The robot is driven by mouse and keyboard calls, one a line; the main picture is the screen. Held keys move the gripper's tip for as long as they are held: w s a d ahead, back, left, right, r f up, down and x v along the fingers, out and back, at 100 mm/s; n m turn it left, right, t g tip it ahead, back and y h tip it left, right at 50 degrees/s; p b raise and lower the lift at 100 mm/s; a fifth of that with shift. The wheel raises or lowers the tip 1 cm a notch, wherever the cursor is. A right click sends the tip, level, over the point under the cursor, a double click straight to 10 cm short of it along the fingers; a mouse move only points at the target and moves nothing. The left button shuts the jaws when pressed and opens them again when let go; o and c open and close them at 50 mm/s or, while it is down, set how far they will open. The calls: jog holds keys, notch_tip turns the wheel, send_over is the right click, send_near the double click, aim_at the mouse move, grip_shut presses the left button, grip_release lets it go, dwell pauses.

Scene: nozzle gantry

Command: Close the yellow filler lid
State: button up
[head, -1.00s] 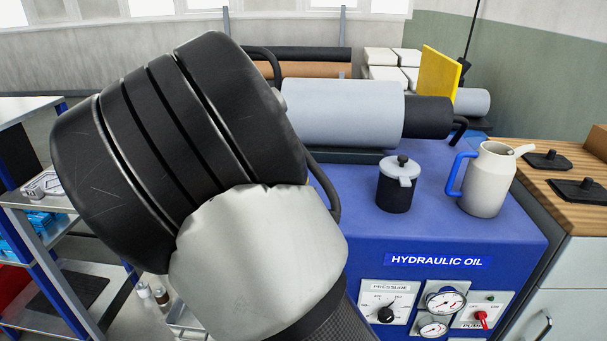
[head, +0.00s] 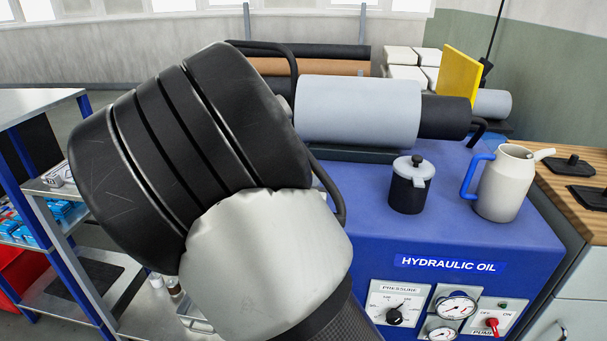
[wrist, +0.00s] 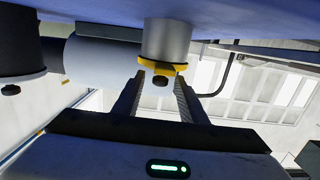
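The yellow filler lid (wrist: 176,68) shows in the wrist view at the free end of a grey filler neck (wrist: 166,38) on the blue tank. A small black knob (wrist: 160,80) is on it. The lid lies across the neck's end; I cannot tell whether it is fully seated. My gripper (wrist: 161,84) is open, its fingertips apart on either side of the knob, with no clear contact. In the head view my own arm hides the lid, neck and gripper. The blue tank (head: 379,251) is labelled "HYDRAULIC OIL".
A black canister with a grey lid (head: 408,187) and a cream jug (head: 503,185) stand on the tank, right of my arm. A grey cylinder (head: 358,110) lies behind them. A yellow panel (head: 458,77) stands farther back. A shelf rack (head: 65,225) is at left.

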jog(key=shift+s, duration=0.1)
jog(key=p+v, duration=1.6)
jog(key=v, duration=0.1)
jog(key=shift+s+a+f, duration=0.1)
jog(key=shift+f, duration=0.05)
